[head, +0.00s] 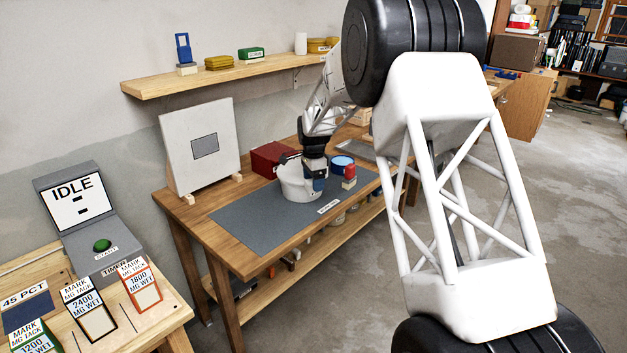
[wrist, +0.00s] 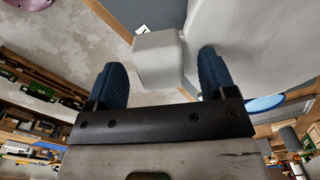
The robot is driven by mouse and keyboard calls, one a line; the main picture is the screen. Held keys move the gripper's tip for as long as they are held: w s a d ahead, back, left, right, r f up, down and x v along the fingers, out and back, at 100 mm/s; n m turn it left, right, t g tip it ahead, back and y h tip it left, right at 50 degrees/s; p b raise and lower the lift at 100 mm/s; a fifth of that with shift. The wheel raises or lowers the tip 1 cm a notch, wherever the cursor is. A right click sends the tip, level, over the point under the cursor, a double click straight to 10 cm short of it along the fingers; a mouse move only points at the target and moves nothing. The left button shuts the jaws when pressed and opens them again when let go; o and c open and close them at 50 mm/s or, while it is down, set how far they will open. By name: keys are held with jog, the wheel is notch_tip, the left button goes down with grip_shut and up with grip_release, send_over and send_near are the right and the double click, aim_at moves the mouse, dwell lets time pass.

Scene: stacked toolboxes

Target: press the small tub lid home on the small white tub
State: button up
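A white tub (head: 296,186) stands on the grey mat in the head view. My gripper (head: 318,183) is down at its right side. In the wrist view the big pale surface (wrist: 262,40) at the upper right looks like this tub's wall. A pale block-like tab (wrist: 158,60) juts from it, between the blue fingers of my gripper (wrist: 162,80). The fingers are apart, with gaps beside the tab. A smaller round thing with a blue top (head: 342,161) stands behind to the right; its blue edge shows in the wrist view (wrist: 263,103). I cannot tell whether it is the small tub or its lid.
A red box (head: 270,158) stands behind the white tub. A red-topped block (head: 349,172) stands right of my gripper. An upright white panel (head: 185,150) stands at the bench's left. The mat's front left (head: 250,220) is clear. A shelf (head: 215,75) hangs above.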

jog(key=shift+r, duration=0.1)
jog(key=shift+r, duration=3.8)
jog(key=shift+s, duration=0.1)
jog(key=shift+s+d+r, duration=0.2)
jog(key=shift+s+r, duration=0.2)
jog(key=s+d+r+n, duration=0.2)
jog(key=s+d+r, duration=0.15)
jog(key=s, duration=0.65)
jog(key=s+d+r+n+t, duration=0.1)
jog(key=s+d+r+n, duration=0.3)
jog(key=s, duration=0.7)
jog(key=s+d+r+n, duration=0.15)
jog(key=s+r, duration=0.35)
jog(key=s, duration=0.5)
jog(key=s+d+f+n, duration=0.1)
jog(key=s+f+n, duration=0.1)
jog(key=s, duration=0.8)
jog(key=s+d+f+n+t, duration=0.1)
jog(key=s+d+n, duration=0.1)
jog(key=s, duration=0.7)
jog(key=s+d+f+n, duration=0.1)
jog(key=s+f+n, duration=0.1)
jog(key=s, duration=0.8)
jog(key=shift+s+d+f+t, duration=0.15)
jog(key=shift+s+f+t, duration=0.15)
